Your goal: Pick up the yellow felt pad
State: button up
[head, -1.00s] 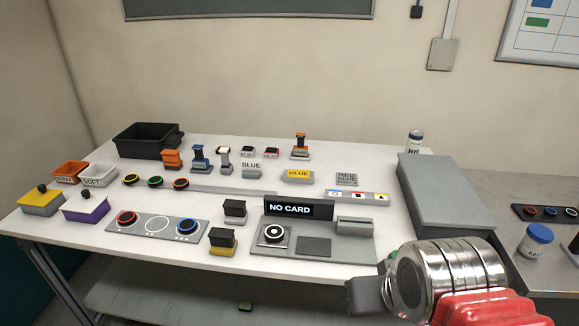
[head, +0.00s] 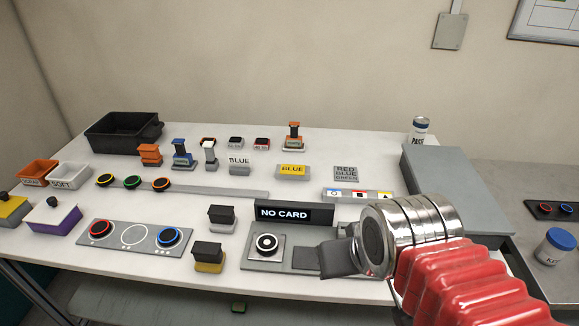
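A block with a black top and a yellow base (head: 208,257) stands near the table's front edge, left of the "NO CARD" unit. The yellow base looks like the yellow felt pad, but I cannot be sure. A similar block with a black top and a pale grey base (head: 221,218) stands just behind it. My gripper (head: 330,260) is a dark grey shape at the end of my arm, over the right part of the "NO CARD" unit. It is right of the yellow-based block and apart from it. Its fingers show edge-on, so their opening is hidden.
The "NO CARD" sign (head: 293,213) stands upright beside my gripper, with a round black-and-white button (head: 267,245) in front. A panel with red, white and blue rings (head: 133,235) lies to the left. A large grey box (head: 455,190) takes up the right side.

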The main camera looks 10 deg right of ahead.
aim_at(209, 257)
jog(key=u, duration=1.3)
